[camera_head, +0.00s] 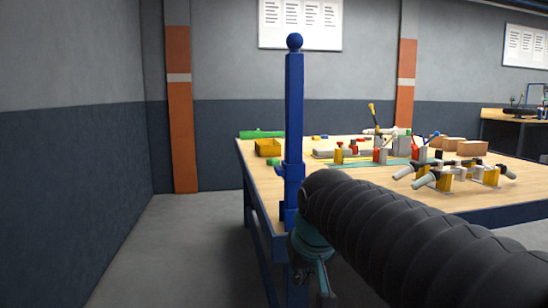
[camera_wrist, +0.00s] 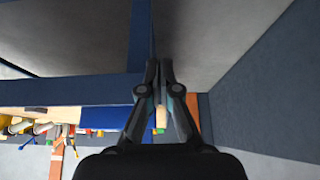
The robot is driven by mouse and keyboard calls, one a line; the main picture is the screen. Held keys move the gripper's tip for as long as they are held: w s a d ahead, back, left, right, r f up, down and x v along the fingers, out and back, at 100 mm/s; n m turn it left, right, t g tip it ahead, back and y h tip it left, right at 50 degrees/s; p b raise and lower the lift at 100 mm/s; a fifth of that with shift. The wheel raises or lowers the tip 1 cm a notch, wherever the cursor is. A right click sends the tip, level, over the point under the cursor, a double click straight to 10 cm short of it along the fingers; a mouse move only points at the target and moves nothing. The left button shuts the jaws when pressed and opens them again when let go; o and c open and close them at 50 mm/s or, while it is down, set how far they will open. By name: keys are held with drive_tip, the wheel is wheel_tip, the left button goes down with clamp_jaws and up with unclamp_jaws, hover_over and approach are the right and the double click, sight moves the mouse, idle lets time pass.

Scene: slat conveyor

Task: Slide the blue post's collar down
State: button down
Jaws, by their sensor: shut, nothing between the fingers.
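The blue post (camera_head: 294,110) stands upright at the table's near left corner in the head view, with a ball on top. Its blue collar (camera_head: 291,172) is a wider block around the post, a little below the tabletop's far edge in the picture. A second wider blue piece (camera_head: 288,214) sits lower on the post, partly hidden by my arm. My gripper (camera_head: 322,284) is low, beside or in front of the post's lower part; I cannot tell whether it touches. In the wrist view my gripper (camera_wrist: 161,68) has its fingers together and empty. I cannot make out the collar there.
The wooden table (camera_head: 265,187) holds a yellow bin (camera_head: 267,147), gray blocks and several small parts. Its blue frame (camera_wrist: 70,92) crosses the wrist view, with a blue leg or post (camera_wrist: 140,35) beside my fingers. Floor left of the table is clear.

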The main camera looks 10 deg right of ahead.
drive_tip(key=w+r+t, duration=0.1)
drive_tip(key=w+r, duration=0.7)
drive_tip(key=r, duration=0.6)
drive_tip(key=w+r+t+p, duration=0.1)
drive_tip(key=w+r+t, duration=0.1)
drive_tip(key=w+r, duration=0.6)
wheel_tip(320, 180, up, 6)
drive_tip(key=shift+w+d+f, duration=0.1)
drive_tip(key=shift+w+d, duration=0.1)
drive_tip(key=shift+d, duration=0.15)
hover_over(276, 167)
drive_tip(key=s, duration=0.3)
wheel_tip(276, 167, down, 7)
drive_tip(key=shift+w+r, duration=0.1)
wheel_tip(276, 167, down, 3)
drive_tip(key=shift+w+r+b, duration=0.1)
drive_tip(key=shift+r+b, duration=0.1)
drive_tip(key=shift+b, duration=0.5)
drive_tip(key=shift+f, duration=0.85)
